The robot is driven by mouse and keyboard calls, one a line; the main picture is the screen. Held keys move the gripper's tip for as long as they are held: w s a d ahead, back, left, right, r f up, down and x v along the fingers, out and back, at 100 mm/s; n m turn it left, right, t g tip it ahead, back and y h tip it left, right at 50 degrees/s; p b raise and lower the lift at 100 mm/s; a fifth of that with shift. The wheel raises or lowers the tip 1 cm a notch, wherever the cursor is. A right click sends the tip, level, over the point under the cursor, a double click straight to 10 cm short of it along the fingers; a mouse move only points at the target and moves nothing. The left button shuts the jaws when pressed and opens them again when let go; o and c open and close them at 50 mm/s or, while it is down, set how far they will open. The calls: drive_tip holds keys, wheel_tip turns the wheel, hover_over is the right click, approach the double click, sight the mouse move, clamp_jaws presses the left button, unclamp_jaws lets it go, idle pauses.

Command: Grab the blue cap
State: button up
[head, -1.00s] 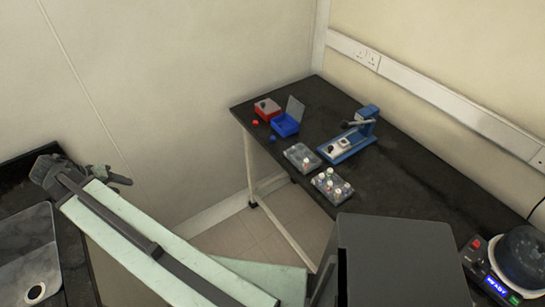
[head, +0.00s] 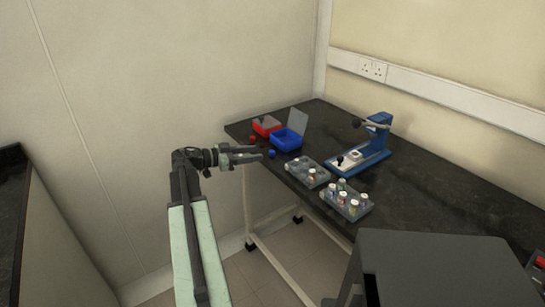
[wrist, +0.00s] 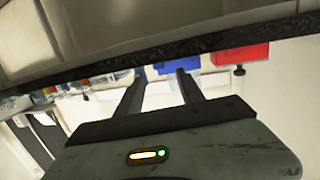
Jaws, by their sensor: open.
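The blue cap (head: 272,154) is a small blue piece on the dark bench, in front of the blue box (head: 287,139). My gripper (head: 262,153) is stretched toward the bench's near left edge. In the head view its fingertips appear just left of the cap; I cannot tell the real gap in depth. In the wrist view, which looks upside down, my gripper (wrist: 160,75) has its two fingers apart with nothing between them. The blue box (wrist: 174,66) shows beyond the fingertips there. I cannot make out the cap in that view.
A red cap (head: 252,139) lies near a red box (head: 266,125). Two grey racks with vials (head: 346,201) (head: 308,172) and a blue press (head: 364,156) stand to the right. The blue box's lid (head: 299,119) stands open. A dark box (head: 440,265) is in the foreground.

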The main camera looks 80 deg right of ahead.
sight(269, 152)
drive_tip(key=x, duration=0.5)
drive_tip(key=shift+s+b, duration=0.3)
drive_tip(key=shift+b, duration=0.1)
clamp_jaws()
